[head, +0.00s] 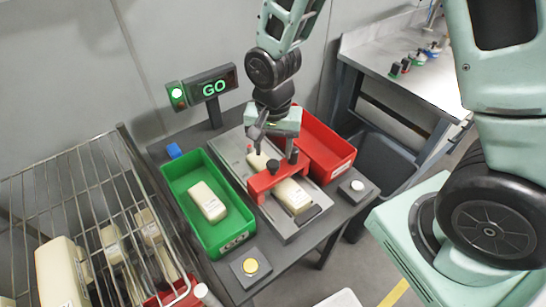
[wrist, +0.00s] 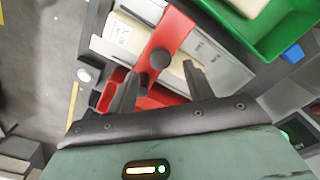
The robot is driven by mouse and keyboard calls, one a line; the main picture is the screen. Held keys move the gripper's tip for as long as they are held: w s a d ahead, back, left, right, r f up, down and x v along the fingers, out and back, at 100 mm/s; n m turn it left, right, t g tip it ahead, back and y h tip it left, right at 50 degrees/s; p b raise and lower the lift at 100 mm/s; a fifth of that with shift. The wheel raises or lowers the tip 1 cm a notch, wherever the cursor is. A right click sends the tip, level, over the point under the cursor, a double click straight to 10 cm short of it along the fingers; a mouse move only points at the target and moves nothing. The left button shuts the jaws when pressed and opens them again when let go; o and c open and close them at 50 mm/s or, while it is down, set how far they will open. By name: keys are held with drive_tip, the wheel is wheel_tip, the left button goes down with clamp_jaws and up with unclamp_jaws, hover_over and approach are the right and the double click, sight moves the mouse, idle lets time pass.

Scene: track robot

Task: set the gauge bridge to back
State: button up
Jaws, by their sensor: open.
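The gauge bridge (head: 262,183) is a red bar spanning the grey track (head: 285,228), with a black knob on top. It also shows in the wrist view (wrist: 175,30), where its round knob (wrist: 161,58) appears beyond and between my finger tips. A cream block (head: 294,197) lies on the track beneath the bridge, showing on both sides of it. My gripper (head: 275,146) is open and empty above the track, just behind the knob. In the wrist view its two dark fingers (wrist: 162,76) stand apart; I cannot tell whether they touch anything.
A green bin (head: 233,233) holding a cream block stands left of the track; a red bin (head: 338,166) is on the right. A sign (head: 213,88) reads GO behind. Yellow (head: 250,265) and white (head: 357,185) buttons sit near the table's front. A wire rack (head: 70,180) stands far left.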

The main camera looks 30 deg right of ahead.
sight(273, 163)
drive_tip(key=shift+f, duration=2.4)
drive_tip(key=shift+w, duration=0.1)
clamp_jaws()
